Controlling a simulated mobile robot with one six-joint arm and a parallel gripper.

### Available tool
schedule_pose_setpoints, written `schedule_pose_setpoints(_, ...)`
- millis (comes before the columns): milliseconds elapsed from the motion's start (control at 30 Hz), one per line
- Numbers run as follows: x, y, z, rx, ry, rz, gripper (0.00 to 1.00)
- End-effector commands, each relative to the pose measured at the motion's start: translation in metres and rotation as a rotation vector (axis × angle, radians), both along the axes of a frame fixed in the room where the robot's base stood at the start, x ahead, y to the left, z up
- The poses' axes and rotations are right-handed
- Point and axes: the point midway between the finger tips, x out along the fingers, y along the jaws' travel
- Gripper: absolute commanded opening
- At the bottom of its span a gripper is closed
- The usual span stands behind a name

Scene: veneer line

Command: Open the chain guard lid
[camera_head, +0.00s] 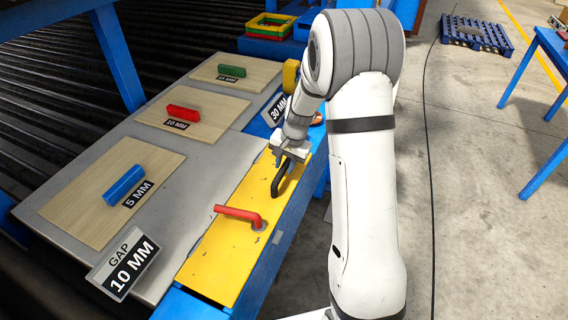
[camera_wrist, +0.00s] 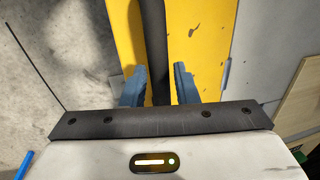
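The yellow chain guard lid (camera_head: 222,262) lies flat along the right edge of the grey table and looks shut. A black bar handle (camera_head: 277,183) stands on its far part, and a red lever (camera_head: 238,213) sits nearer, its arm pointing left. My gripper (camera_head: 289,157) is low over the far end of the lid at the black handle. In the wrist view the black handle (camera_wrist: 153,35) runs between the two blue fingers of my gripper (camera_wrist: 160,70), over the yellow lid (camera_wrist: 199,40). Narrow gaps show beside the handle, so the fingers look open around it.
Wooden boards with a blue block (camera_head: 124,185), a red block (camera_head: 183,113) and a green block (camera_head: 231,71) lie left of the lid. A "GAP 10 MM" sign (camera_head: 124,263) stands at the near edge. Concrete floor is clear on the right, before a blue table (camera_head: 545,100).

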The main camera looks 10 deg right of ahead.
Motion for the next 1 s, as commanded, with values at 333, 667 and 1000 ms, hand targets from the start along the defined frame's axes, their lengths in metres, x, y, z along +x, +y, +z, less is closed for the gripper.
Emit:
schedule_pose_setpoints(333,0.0002,0.0006,0.0003,0.0,0.0,0.001,0.0)
schedule_pose_setpoints(667,0.0005,0.0031,0.0012,0.0,0.0,0.003,0.0)
schedule_pose_setpoints(1000,0.004,-0.0035,0.01,-0.041,0.025,-0.012,0.0)
